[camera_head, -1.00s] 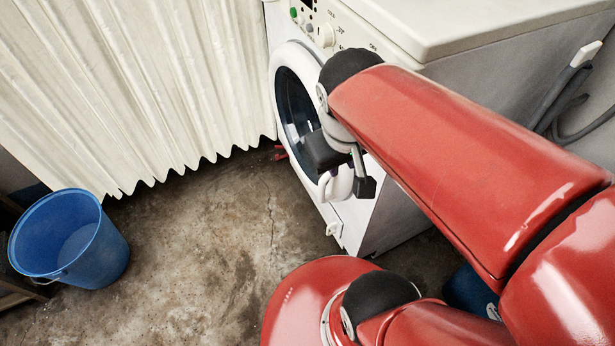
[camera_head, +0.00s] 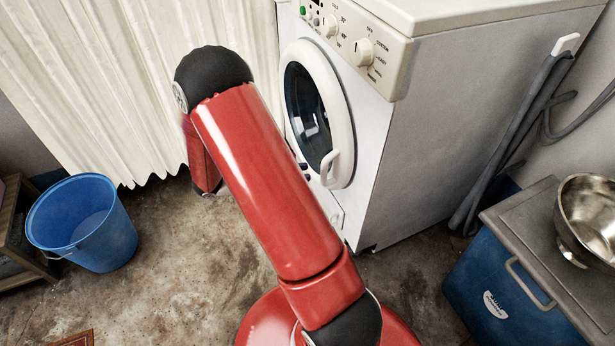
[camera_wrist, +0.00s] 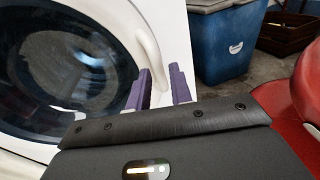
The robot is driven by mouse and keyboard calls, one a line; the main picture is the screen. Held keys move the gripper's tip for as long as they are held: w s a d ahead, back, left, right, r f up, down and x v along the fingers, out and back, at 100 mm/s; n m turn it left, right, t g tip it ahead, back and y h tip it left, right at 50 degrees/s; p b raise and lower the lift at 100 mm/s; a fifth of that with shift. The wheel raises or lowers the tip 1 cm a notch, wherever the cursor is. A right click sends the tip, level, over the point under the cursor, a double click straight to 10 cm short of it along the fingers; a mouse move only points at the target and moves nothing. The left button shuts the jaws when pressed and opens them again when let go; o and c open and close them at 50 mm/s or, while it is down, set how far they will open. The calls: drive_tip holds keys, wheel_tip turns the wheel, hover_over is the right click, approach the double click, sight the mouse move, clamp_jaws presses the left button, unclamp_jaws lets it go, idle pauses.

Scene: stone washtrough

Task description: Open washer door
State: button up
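The white washer (camera_head: 385,150) has a round door (camera_head: 340,118) with a white rim and dark glass. The door looks shut or nearly so; I cannot tell exactly. Its white handle (camera_head: 330,170) is at the rim's lower right. In the wrist view the handle (camera_wrist: 148,50) curves down along the door rim (camera_wrist: 112,30) toward my gripper (camera_wrist: 160,83). The two purple fingers stand apart, with the handle's lower end seen between them. I cannot tell whether they touch it. In the head view my arm hides most of the gripper.
A blue bucket (camera_head: 82,222) stands on the floor at left, before a pale curtain (camera_head: 120,80). A blue cooler (camera_head: 490,295) with a metal bowl (camera_head: 588,215) on its grey lid stands at right. Hoses (camera_head: 510,140) hang beside the washer. The floor before the washer is bare.

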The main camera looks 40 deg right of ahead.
sight(323, 180)
drive_tip(key=shift+n+h, duration=0.5)
drive_tip(key=shift+n, duration=0.1)
drive_tip(key=x, duration=0.2)
drive_tip(key=f+x, duration=0.1)
drive_tip(key=x, duration=0.4)
drive_tip(key=shift+w+d+f, duration=0.1)
drive_tip(key=shift+w+f, duration=0.1)
drive_tip(key=shift+w, duration=0.1)
drive_tip(key=shift+c, duration=0.2)
clamp_jaws()
